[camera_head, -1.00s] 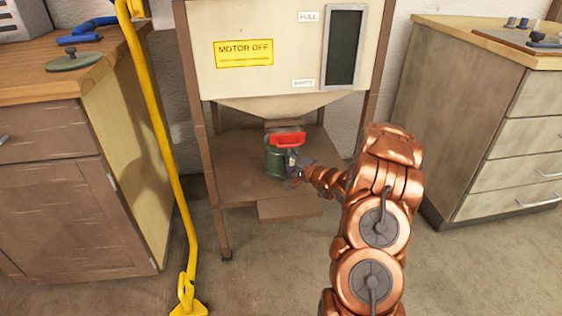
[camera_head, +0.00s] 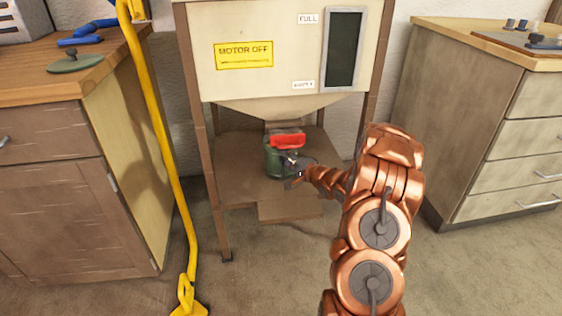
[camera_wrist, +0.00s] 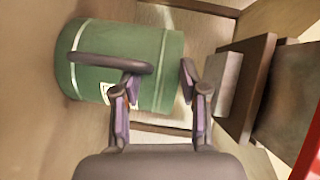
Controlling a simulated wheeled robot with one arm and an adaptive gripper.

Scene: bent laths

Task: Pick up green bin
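The green bin (camera_head: 275,166) stands on the low wooden shelf under the hopper, below a red handle (camera_head: 288,141). In the wrist view the bin (camera_wrist: 90,80) fills the upper left, with a dark curved handle (camera_wrist: 105,61) across its side. My gripper (camera_head: 292,165) is at the right front of the bin in the head view and hides part of it. In the wrist view my gripper (camera_wrist: 160,85) has its two fingers apart. The left fingertip is close to the handle's right end; I cannot tell whether they touch. Nothing is visibly held.
The hopper (camera_head: 230,85) overhangs the shelf (camera_head: 235,180), with wooden legs at its sides. A yellow pole (camera_head: 165,150) stands at left. Cabinets flank the hopper on the left (camera_head: 50,190) and right (camera_head: 465,120). A green lid (camera_head: 76,62) lies on the left cabinet.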

